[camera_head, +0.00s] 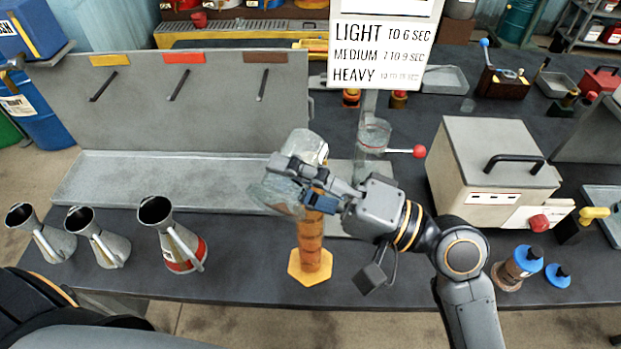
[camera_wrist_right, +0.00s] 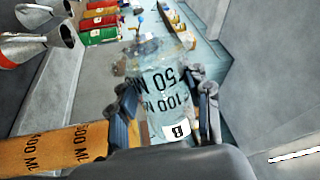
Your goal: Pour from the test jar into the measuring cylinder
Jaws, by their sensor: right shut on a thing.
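The test jar (camera_head: 272,194) is clear glass and hangs tilted in my right gripper (camera_head: 304,181), above the table. In the right wrist view the jar (camera_wrist_right: 168,98) carries "50 ML" and "100 ML" marks and a white "B" label, between both fingers. No clear oil level shows in it. The measuring cylinder (camera_head: 310,244) stands upright on a yellow hexagonal base, just below the jar, filled with amber liquid. Its top is hidden behind the gripper. The cylinder also shows in the wrist view (camera_wrist_right: 45,150), with "500 ML" marks. My left gripper is out of view.
Several metal jugs (camera_head: 172,240) stand at the left front. A grey tray (camera_head: 150,181) lies behind them. A glass cup on a stand (camera_head: 374,135) is behind the gripper.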

